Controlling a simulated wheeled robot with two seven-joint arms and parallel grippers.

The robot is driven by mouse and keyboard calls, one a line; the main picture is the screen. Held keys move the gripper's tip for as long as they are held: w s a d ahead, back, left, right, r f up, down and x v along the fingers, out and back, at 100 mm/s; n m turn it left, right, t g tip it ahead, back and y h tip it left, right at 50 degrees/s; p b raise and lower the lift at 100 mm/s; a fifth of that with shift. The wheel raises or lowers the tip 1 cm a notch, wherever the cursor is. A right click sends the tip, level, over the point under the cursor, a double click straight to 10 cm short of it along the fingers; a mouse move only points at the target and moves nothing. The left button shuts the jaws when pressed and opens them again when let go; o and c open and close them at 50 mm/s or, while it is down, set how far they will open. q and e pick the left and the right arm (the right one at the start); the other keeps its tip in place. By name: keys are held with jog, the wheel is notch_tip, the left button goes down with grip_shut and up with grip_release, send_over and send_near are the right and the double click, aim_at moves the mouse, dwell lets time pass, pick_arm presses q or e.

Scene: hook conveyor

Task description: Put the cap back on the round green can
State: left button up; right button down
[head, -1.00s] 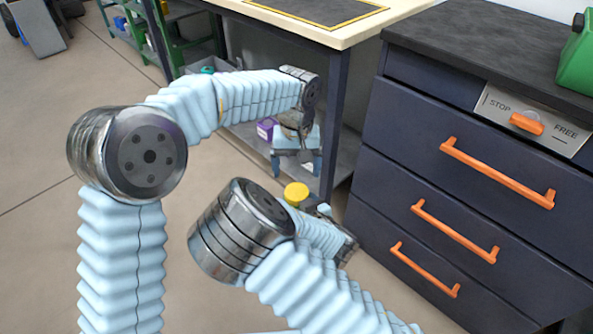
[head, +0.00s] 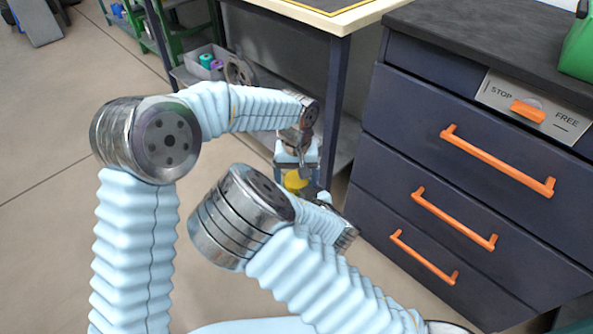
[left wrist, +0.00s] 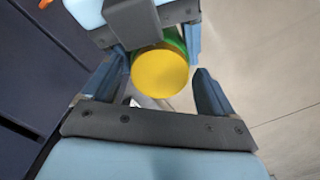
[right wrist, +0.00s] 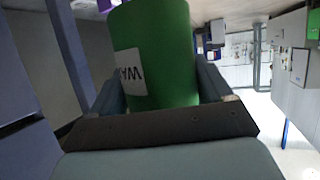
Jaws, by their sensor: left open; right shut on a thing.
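The round green can (right wrist: 160,50) fills the middle of the right wrist view, with a white label of dark letters upside down. My right gripper (right wrist: 160,92) is shut on its sides. The yellow cap (left wrist: 160,73) shows in the left wrist view at the can's end, a green edge showing behind it. I cannot tell whether it is fully seated. My left gripper (left wrist: 162,85) is open, its fingers on either side of the cap, apparently not touching it. In the head view the left gripper (head: 297,168) is just above the yellow cap (head: 295,182). The can is mostly hidden there.
A navy drawer cabinet (head: 400,160) with orange handles and a STOP/FREE switch stands close on the right. A bench (head: 330,18) with a lower shelf is behind the grippers. A bin (head: 203,62) and a round wheel-like part (head: 240,72) are on that shelf.

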pick_arm(q)
jog(key=c, duration=1.1)
jog(key=m, duration=0.3)
jog(key=o, duration=1.2)
jog(key=shift+r, duration=2.3)
